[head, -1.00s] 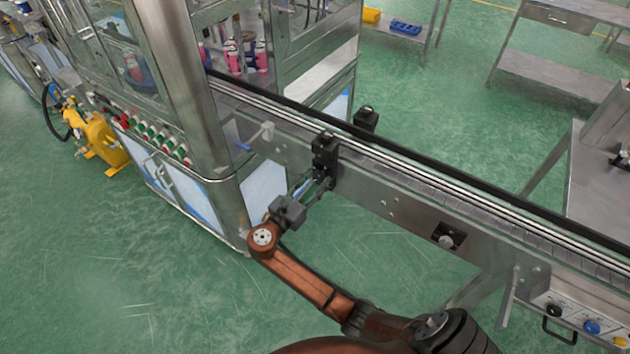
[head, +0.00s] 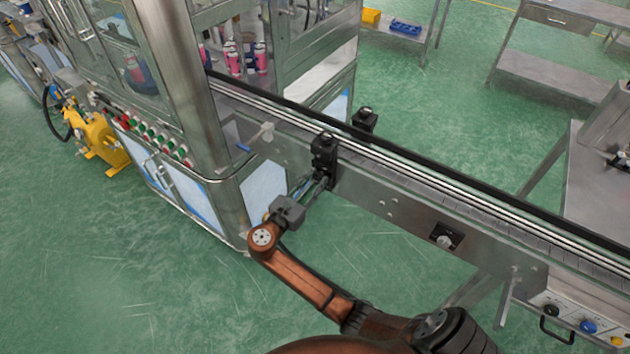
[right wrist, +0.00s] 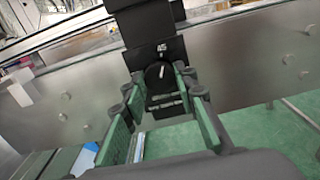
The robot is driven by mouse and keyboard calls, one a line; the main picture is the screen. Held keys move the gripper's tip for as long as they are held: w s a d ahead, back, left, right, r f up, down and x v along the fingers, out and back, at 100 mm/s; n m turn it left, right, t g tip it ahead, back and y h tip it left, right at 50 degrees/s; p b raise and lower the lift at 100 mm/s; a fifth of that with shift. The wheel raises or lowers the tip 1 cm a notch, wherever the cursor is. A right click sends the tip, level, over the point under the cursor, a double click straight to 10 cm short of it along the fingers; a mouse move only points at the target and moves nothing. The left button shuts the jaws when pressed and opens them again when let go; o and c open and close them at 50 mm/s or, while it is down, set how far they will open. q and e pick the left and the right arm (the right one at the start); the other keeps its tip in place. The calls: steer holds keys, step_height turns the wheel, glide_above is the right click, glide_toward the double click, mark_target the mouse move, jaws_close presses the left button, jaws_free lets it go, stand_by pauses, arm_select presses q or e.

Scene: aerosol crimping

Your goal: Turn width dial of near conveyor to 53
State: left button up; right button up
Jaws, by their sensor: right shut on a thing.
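The near conveyor (head: 400,190) runs from the machine to the lower right. A black block (head: 324,150) is mounted on its near side, also in the right wrist view (right wrist: 155,30). The block's face carries a small white readout (right wrist: 161,48) that looks like 45, too small to be sure. Below it is the round black width dial (right wrist: 158,72) with a pale mark. My right gripper (head: 319,183) reaches the dial from the front, and its green-padded fingers (right wrist: 160,82) are shut on it, one on each side. In the head view the dial itself is hidden. My left gripper is not in view.
A second black block (head: 365,120) stands on the conveyor's far side. A clear-handled fitting with a blue tip (head: 256,138) juts from the conveyor at left. A black knob plate (head: 445,237) and a control box (head: 580,318) are at right. Green floor below is open.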

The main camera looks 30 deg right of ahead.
steer(key=shift+m+p, duration=0.45)
steer(key=shift+m, duration=0.75)
steer(key=m, duration=0.3)
steer(key=shift+m, duration=0.3)
steer(key=m, duration=0.3)
steer(key=shift+f+m, duration=0.15)
steer(key=shift+m, duration=0.15)
steer(key=shift+m+b, duration=0.95)
steer(key=shift+m, duration=1.35)
steer(key=o, duration=1.2)
steer(key=shift+c, duration=0.2)
